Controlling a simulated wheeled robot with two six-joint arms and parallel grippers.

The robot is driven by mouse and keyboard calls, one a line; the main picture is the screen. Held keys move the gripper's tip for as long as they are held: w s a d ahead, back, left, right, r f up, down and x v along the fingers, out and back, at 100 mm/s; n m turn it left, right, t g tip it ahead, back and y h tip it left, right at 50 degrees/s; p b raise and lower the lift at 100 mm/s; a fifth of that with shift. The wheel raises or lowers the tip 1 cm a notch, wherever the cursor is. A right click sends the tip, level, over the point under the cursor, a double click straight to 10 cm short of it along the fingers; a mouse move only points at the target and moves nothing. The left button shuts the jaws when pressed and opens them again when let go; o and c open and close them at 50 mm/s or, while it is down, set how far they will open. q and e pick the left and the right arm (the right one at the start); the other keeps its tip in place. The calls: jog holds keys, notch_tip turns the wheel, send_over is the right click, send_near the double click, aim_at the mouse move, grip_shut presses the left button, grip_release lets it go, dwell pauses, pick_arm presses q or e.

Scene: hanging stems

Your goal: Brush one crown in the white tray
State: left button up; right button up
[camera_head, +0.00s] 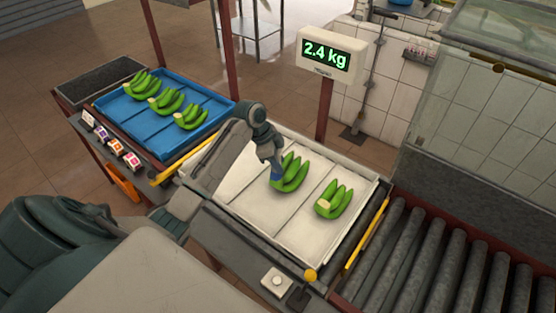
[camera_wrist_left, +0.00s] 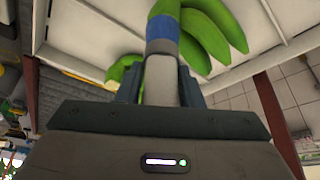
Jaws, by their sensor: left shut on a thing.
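The white tray (camera_head: 238,172) holds two green banana bunches. My left gripper (camera_head: 272,158) is shut on a brush and points down over the left bunch (camera_head: 291,174). The brush's blue band (camera_head: 277,174) shows just below the fingers; its pale handle (camera_wrist_left: 160,78) sits between them in the left wrist view. The brush tip is at or close to the left bunch's crown, which is hidden; I cannot tell if they touch. The right bunch (camera_head: 337,201) lies apart with its pale crown (camera_head: 323,205) facing left. My right gripper is not in view.
A blue tray (camera_head: 172,142) with three banana bunches stands at the left. A scale display (camera_head: 326,55) reading 2.4 kg stands behind the white tray on a red post (camera_head: 325,107). A roller conveyor (camera_head: 430,260) lies at the right. The floor behind is open.

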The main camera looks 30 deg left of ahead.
pick_arm(q)
jog(key=shift+a+r, duration=0.1)
jog(key=shift+a, duration=0.45)
jog(key=shift+d, duration=1.1)
jog(key=shift+a, duration=0.15)
jog(key=shift+a, duration=0.95)
jog(key=shift+d, duration=1.1)
